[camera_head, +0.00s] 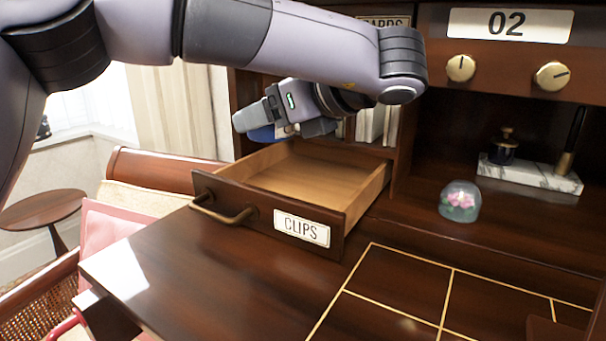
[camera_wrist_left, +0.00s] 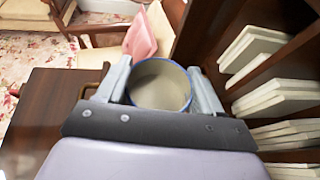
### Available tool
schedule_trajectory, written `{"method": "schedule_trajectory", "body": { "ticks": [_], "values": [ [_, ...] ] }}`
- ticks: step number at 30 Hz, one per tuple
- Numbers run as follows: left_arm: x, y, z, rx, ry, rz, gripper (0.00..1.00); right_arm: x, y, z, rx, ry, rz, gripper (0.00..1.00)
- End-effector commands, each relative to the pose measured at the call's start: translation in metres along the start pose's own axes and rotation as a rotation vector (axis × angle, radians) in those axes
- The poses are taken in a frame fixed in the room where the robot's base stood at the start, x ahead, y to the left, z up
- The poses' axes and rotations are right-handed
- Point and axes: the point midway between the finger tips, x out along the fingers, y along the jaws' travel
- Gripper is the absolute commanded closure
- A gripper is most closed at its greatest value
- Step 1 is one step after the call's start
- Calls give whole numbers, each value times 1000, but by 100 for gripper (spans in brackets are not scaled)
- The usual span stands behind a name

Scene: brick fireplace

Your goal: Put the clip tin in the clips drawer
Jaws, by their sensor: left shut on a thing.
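The clip tin, round with a blue rim and a pale inside, is between the fingers of my left gripper (camera_wrist_left: 161,88) in the left wrist view, where the tin (camera_wrist_left: 160,78) shows its open top. In the head view only a blue bit of the tin (camera_head: 262,134) shows below my left gripper (camera_head: 284,126); the fingers hide the rest. The gripper is shut on the tin, over the back left of the clips drawer (camera_head: 268,216). The drawer is pulled open, labelled CLIPS, with a bare wooden floor. My right gripper is not in view.
A glass dome with pink flowers (camera_head: 460,202) stands right of the drawer. A marble pen stand (camera_head: 529,174) is farther back. Shelves with pale papers (camera_wrist_left: 262,62) rise close to the right of the gripper in the wrist view. The desktop before the drawer is clear.

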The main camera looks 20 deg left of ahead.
Motion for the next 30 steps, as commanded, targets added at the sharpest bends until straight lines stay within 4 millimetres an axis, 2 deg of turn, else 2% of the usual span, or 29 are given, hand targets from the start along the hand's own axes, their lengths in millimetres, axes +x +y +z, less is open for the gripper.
{"method": "schedule_trajectory", "body": {
  "ticks": [3, 6, 13, 18, 30],
  "values": [
    [10, 0, -24, 7, 1, 2, 62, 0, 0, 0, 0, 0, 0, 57],
    [16, 0, -39, 5, 2, 1, 62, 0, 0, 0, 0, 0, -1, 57],
    [24, 0, -56, 2, 1, 1, 62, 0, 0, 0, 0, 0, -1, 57],
    [33, 0, -79, 4, 2, 2, 62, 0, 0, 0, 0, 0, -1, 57],
    [36, 0, -87, -1, 1, 0, 62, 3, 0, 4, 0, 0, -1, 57]
  ]
}}
